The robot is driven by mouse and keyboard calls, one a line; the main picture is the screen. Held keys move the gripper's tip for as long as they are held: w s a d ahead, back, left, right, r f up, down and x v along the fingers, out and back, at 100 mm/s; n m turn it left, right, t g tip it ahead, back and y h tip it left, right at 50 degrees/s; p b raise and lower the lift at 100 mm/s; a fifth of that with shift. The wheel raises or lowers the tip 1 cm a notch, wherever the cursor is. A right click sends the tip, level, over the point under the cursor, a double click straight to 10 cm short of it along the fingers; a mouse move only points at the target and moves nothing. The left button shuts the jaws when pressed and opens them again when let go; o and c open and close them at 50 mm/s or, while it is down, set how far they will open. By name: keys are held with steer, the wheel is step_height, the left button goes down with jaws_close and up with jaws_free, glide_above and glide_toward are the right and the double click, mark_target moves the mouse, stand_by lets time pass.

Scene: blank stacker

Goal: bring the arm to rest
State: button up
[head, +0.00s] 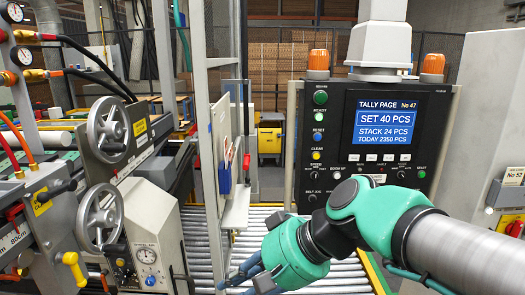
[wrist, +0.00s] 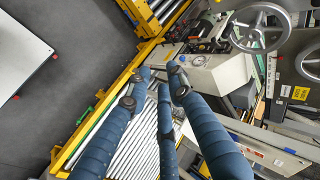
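My arm reaches in from the right of the head view, its teal and grey links bent at a joint in front of the control panel. Nothing is held between the fingers.
A black control panel (head: 425,112) with a blue tally screen (head: 385,118) stands behind my arm. A machine with handwheels (head: 110,128) is at left. A grey guard post (head: 208,150) rises between them. Grey floor (wrist: 85,50) is open in the wrist view.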

steer(key=s+d+f+t+h, duration=0.1)
steer(key=s+d+f+h, duration=0.2)
steer(key=d, duration=1)
steer(key=s+d+f+m+t+h, duration=0.1)
steer(key=s+d+f+t+h, duration=0.1)
steer(key=d, duration=1)
steer(key=s+f+h, duration=0.1)
steer(key=s+h, duration=0.1)
steer(key=h, duration=0.1)
steer(key=shift+d, duration=0.35)
steer(key=shift+s+f, duration=0.1)
